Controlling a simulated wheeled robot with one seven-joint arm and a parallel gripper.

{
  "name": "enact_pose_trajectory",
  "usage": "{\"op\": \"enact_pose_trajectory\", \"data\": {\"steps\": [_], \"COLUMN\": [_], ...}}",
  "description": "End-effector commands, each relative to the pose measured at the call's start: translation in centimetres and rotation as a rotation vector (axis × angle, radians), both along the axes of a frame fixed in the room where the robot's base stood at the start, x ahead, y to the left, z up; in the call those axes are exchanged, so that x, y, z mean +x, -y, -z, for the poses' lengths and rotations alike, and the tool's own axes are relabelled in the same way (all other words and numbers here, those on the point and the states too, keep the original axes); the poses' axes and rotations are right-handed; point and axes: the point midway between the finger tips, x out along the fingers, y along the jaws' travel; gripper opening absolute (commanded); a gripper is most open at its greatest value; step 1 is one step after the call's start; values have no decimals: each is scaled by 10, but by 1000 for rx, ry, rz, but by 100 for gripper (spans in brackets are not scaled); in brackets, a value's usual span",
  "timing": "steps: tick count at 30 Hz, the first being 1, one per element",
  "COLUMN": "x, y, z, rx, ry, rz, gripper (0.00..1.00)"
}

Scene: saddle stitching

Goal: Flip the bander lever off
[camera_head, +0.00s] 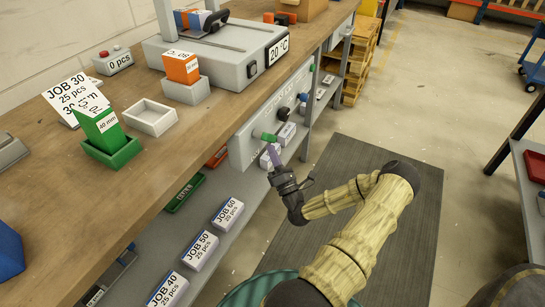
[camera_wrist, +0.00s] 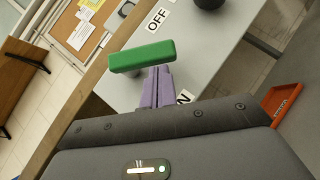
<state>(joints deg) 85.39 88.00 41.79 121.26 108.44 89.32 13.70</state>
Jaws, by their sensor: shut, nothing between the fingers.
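The lever has a green bar-shaped handle (camera_head: 268,137) on the light grey panel (camera_head: 240,150) below the bench edge. In the wrist view the green handle (camera_wrist: 142,56) lies across the picture, just beyond my fingertips. An OFF label (camera_wrist: 157,19) shows on the panel above it, and a partly hidden label ending in N (camera_wrist: 184,97) shows below. My gripper (camera_head: 272,153) has purple fingers, shut together and empty. In the wrist view the fingertips (camera_wrist: 160,70) are at the handle's lower edge; whether they touch it is unclear.
A black knob (camera_head: 283,113) and a blue knob (camera_head: 303,97) sit farther right on the panel. The wooden bench (camera_head: 185,135) carries a grey machine (camera_head: 220,62) and a green box (camera_head: 103,127). A lower shelf holds white job boxes (camera_head: 228,214). The floor mat (camera_head: 345,165) is clear.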

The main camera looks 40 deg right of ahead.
Motion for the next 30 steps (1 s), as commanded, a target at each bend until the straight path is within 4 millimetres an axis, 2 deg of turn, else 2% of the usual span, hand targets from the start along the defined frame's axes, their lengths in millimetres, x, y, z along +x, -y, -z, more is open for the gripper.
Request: {"op": "enact_pose_trajectory", "data": {"steps": [20,30], "x": [3,0], "y": [3,13], "z": [-1,-2], "rx": [-64,-117], "ry": [28,50], "rz": [-3,11], "gripper": [0,0]}}
